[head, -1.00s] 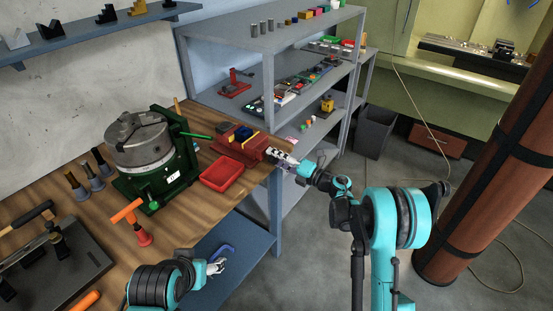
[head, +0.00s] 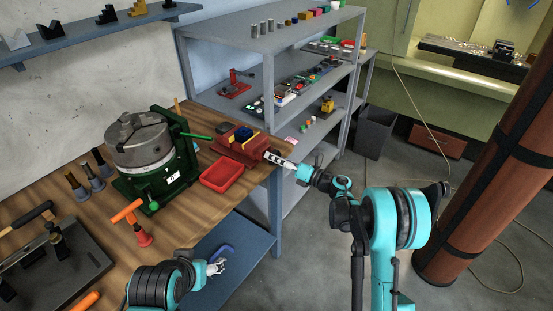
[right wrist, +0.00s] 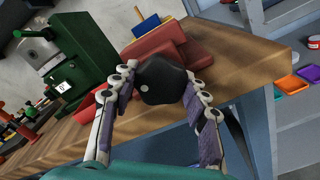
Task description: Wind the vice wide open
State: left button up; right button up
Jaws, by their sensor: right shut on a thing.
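The red vice (head: 236,152) stands on the bench's right end, with a blue block (head: 243,135) between its jaws and a yellow piece beside the block. The vice shows at the top centre of the right wrist view (right wrist: 158,45). My right gripper (head: 272,157) is at the vice's right end. In the right wrist view its fingers lie either side of a dark many-sided knob (right wrist: 162,80) at the vice's near end and are shut on it. The gripper hides this knob in the head view. My left gripper (head: 216,267) is low, in front of the bench; its fingers are too small to read.
A red tray (head: 222,172) sits in front of the vice. A green-based chuck (head: 140,140) stands left of it, with a green lever reaching toward the vice. Grey shelving (head: 269,100) stands behind.

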jog(key=shift+a, duration=0.1)
jog(key=o, duration=1.2)
jog(key=shift+a+f, duration=0.1)
jog(key=shift+d, duration=0.2)
jog(key=v, duration=0.7)
jog(key=shift+s+d, duration=0.25)
jog(key=shift+s, duration=0.05)
